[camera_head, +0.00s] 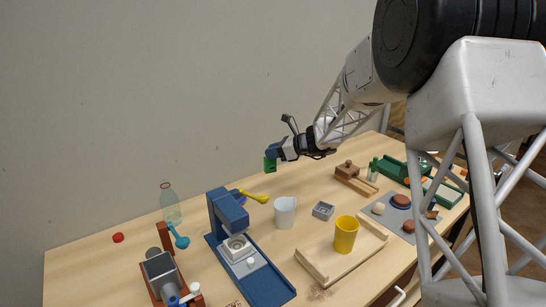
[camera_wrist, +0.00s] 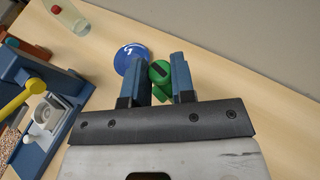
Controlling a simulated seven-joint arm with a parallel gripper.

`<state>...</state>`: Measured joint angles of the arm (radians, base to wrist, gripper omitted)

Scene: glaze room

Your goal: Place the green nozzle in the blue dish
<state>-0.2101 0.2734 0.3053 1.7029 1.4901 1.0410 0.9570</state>
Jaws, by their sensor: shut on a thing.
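My gripper (camera_head: 271,157) is shut on the green nozzle (camera_head: 270,166) and holds it in the air above the back part of the table. In the wrist view the green nozzle (camera_wrist: 160,70) sits between the two blue fingers of my gripper (camera_wrist: 161,80). The blue dish (camera_wrist: 127,57) lies on the table just left of the nozzle in that view, partly covered by the left finger. In the head view only a bit of the blue dish (camera_head: 241,194) seems to show behind the blue machine.
The blue machine (camera_head: 226,215) with a yellow-handled tool (camera_head: 255,197) stands near the dish. A white mug (camera_head: 285,212), a small grey box (camera_head: 323,211) and a yellow cup (camera_head: 345,236) stand to the right. A clear bottle (camera_head: 171,204) stands at the back left.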

